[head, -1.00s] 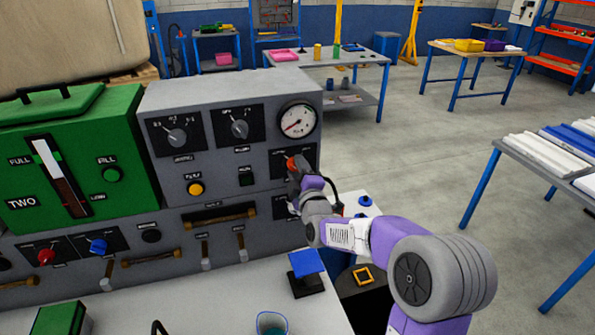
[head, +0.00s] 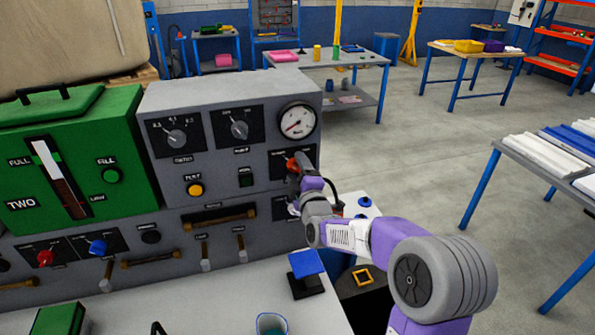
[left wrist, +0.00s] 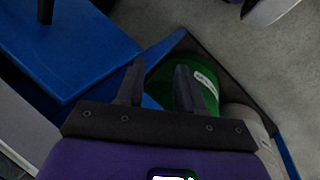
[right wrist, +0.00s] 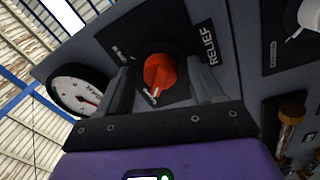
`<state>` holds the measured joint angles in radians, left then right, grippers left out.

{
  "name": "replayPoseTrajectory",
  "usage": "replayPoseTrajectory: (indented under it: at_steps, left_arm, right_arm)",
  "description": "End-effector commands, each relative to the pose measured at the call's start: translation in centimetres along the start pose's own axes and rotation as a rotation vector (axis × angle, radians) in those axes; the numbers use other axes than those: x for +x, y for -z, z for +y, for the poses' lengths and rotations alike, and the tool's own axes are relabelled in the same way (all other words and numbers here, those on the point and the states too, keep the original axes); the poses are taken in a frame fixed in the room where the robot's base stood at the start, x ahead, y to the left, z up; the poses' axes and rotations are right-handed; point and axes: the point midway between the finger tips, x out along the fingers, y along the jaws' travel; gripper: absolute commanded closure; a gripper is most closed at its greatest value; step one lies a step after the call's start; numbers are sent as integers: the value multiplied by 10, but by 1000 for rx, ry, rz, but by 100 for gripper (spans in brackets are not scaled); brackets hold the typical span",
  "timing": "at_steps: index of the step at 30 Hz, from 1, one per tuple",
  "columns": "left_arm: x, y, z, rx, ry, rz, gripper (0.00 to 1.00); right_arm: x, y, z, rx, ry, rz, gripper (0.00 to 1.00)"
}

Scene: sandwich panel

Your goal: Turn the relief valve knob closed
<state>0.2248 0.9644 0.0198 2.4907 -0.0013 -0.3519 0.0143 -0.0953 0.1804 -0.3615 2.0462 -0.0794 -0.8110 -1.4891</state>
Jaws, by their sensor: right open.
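The relief valve knob is a red-orange knob (right wrist: 160,72) with a white pointer mark, on a dark plate labelled RELIEF on the grey panel (head: 225,90). In the right wrist view it sits between the two fingers of my right gripper (right wrist: 160,95), which are apart, one on each side. I cannot tell whether either finger touches it. In the head view the knob (head: 292,164) is partly hidden by my right gripper (head: 297,172). My left gripper (left wrist: 157,85) is open, with nothing held between its fingers, away from the panel.
A round pressure gauge (head: 297,121) is above the relief knob. A green box (head: 75,160) with a level window stands on the left. A blue-topped block (head: 306,263) is on the bench below. In the left wrist view a green container (left wrist: 205,85) lies beyond the fingers.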

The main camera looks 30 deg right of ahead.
Motion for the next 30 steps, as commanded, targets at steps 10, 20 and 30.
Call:
replayPoseTrajectory:
  at_steps: [10,20,30]
  left_arm:
    - [-2,0,1,0,0,0,63]
    - [-4,0,1,0,0,0,63]
    - [-4,0,1,0,0,0,63]
  right_arm:
    - [-28,0,0,2,1,1,33]
    - [-70,0,1,1,0,0,33]
    - [-76,0,0,0,-1,0,33]
